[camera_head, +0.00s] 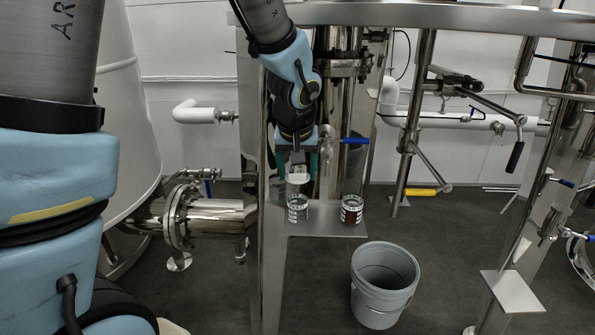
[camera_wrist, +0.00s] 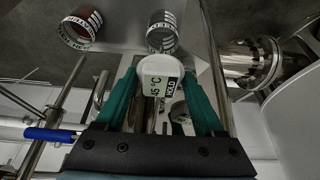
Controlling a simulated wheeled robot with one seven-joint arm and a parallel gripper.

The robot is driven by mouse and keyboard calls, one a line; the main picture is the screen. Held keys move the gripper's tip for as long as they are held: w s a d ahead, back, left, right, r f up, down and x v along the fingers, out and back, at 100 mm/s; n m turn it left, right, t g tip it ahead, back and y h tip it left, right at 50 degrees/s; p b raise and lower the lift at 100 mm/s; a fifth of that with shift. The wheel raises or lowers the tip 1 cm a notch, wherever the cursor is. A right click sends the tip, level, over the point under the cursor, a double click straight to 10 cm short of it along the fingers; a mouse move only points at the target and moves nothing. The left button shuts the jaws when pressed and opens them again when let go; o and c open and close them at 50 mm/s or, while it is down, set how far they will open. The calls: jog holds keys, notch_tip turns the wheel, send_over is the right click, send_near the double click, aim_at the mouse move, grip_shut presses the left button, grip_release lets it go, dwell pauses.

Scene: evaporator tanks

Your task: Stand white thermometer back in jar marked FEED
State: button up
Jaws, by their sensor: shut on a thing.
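My gripper (camera_head: 297,160) points down over a small steel shelf (camera_head: 325,230). Its green fingers also show in the wrist view (camera_wrist: 160,90), shut on the white thermometer (camera_wrist: 157,72). The thermometer's head has a greenish display with "°C"; it also shows in the head view (camera_head: 298,176). A clear jar with white lettering (camera_head: 298,210) stands right below the thermometer in the head view and shows just beyond its head in the wrist view (camera_wrist: 162,34). I cannot read the lettering surely. The thermometer's stem is hidden, so I cannot tell whether it is inside the jar.
A second jar with dark red contents (camera_head: 351,210) stands on the shelf to the right. A blue-handled valve (camera_head: 354,141) sits close to the right of my gripper. A grey bucket (camera_head: 383,283) stands on the floor below. Steel posts and pipes rise around the shelf.

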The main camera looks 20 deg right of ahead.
jog(key=shift+f+b, duration=2.15)
jog(key=shift+f, duration=0.3)
jog(key=o, duration=1.5)
jog(key=shift+r, duration=0.1)
jog(key=v, duration=1)
jog(key=shift+s+a+r, duration=0.15)
jog(key=shift+s+r, duration=0.05)
jog(key=shift+r, duration=0.1)
jog(key=a+f+n+p, duration=0.1)
jog(key=a+p, duration=0.1)
jog(key=a, duration=0.7)
jog(key=a+f+n+g+y+p, duration=0.1)
jog(key=a+p, duration=0.2)
jog(key=a, duration=0.6)
jog(key=a+f+n+g+p, duration=0.1)
jog(key=a+f+p, duration=0.1)
jog(key=a, duration=0.8)
jog(key=shift+a+n+y+p, duration=0.15)
jog(key=shift+n+y+p, duration=0.15)
jog(key=shift+n, duration=0.1)
